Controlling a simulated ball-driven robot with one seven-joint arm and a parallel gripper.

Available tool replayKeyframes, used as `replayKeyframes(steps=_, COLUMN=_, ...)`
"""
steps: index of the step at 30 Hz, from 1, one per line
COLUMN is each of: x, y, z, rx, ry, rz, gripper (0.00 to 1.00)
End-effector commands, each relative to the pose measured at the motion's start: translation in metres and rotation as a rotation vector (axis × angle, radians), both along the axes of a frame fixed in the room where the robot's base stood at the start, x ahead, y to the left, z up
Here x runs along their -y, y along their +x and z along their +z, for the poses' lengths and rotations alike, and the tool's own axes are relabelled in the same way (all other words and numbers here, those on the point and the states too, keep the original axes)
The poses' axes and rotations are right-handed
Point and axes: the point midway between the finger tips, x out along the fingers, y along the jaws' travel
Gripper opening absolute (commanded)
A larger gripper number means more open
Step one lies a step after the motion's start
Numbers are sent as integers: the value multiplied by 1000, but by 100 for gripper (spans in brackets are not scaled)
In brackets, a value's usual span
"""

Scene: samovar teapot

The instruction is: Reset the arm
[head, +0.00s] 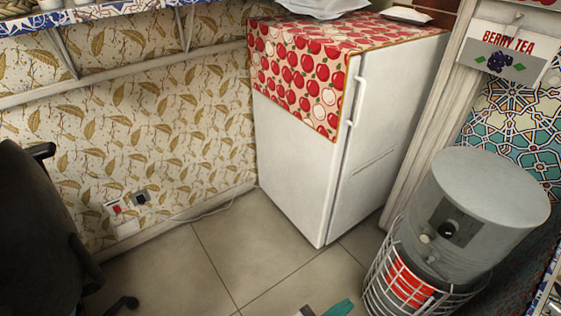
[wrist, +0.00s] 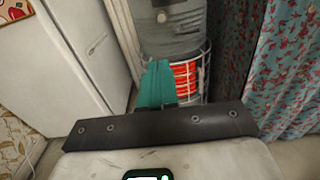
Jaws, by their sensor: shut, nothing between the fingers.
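My gripper (wrist: 157,86) shows in the wrist view as teal fingers closed together, with nothing between them. Its tip also shows at the bottom edge of the head view (head: 338,308), above the tiled floor. The rest of the arm is out of the head view. In the wrist view the fingers overlap the lower part of a grey metal cylinder behind them.
The grey metal cylinder (head: 487,200) stands in a white wire basket (head: 378,275) with something red inside, at right. A white fridge (head: 300,165) with an apple-print cloth (head: 300,80) stands at the back. A dark chair (head: 35,230) is at left. Floor (head: 215,260) between is clear.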

Motion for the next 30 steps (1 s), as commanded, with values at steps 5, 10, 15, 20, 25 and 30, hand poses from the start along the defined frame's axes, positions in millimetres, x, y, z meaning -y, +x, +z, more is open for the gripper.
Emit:
replayKeyframes(steps=5, x=15, y=-4, z=-5, rx=14, ry=73, rz=-45, gripper=0)
replayKeyframes(steps=10, x=37, y=-13, z=-14, rx=43, ry=196, rz=-123, gripper=0)
replayKeyframes(steps=15, x=65, y=-27, z=-26, rx=92, ry=360, rz=-237, gripper=0)
replayKeyframes(steps=20, x=96, y=-49, z=-42, rx=172, ry=570, rz=-398, gripper=0)
replayKeyframes(steps=25, x=131, y=-85, z=-61, rx=322, ry=865, rz=-659, gripper=0)
replayKeyframes(steps=30, x=154, y=-132, z=-72, rx=562, ry=1220, rz=-1028, gripper=0)
